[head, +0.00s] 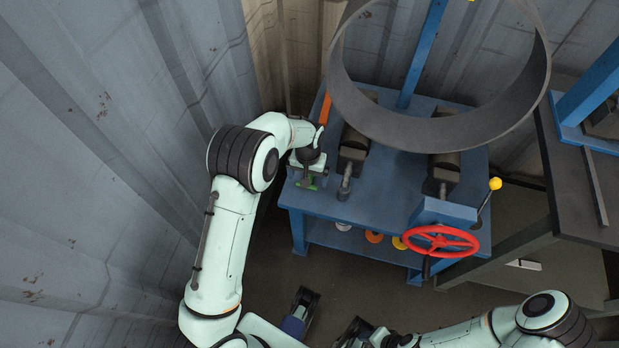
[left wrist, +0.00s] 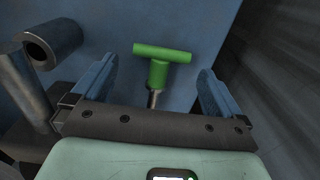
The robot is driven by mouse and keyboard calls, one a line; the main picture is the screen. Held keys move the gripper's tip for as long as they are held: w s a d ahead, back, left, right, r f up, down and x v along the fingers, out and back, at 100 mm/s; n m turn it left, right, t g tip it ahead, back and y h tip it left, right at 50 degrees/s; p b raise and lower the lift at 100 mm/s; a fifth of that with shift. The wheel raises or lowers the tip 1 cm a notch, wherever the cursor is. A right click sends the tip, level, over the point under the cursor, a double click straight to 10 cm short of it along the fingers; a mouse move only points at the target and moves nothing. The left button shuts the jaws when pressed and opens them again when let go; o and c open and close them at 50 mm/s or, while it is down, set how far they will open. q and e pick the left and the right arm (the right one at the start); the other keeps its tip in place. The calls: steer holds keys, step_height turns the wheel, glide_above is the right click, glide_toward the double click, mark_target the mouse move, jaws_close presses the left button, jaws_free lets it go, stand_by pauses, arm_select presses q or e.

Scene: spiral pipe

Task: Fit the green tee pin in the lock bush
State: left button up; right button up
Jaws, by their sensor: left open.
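The green tee pin (left wrist: 160,65) shows in the left wrist view, its crossbar across the top and its metal shank running down toward my gripper's body. The open fingers of my left gripper (left wrist: 170,90) are on either side of it, with clear gaps. In the head view the green pin (head: 307,186) shows just below my left gripper (head: 309,170), at the left edge of the blue bench. A hollow grey cylinder, possibly the lock bush (left wrist: 52,42), is at upper left in the wrist view. My right gripper is only partly visible at the bottom of the head view, its fingers unclear.
The blue bench (head: 390,215) carries rollers and a large grey pipe ring (head: 440,125). A red handwheel (head: 440,241) and a yellow-knobbed lever (head: 494,184) are at its right front. A corrugated wall (head: 90,150) is close on the left.

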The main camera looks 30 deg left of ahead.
arm_select(q)
step_height(320, 180, down, 2)
steer(key=shift+f, duration=0.15)
steer(key=c, duration=0.9)
steer(key=shift+o, duration=0.2)
steer(key=shift+r, duration=0.2)
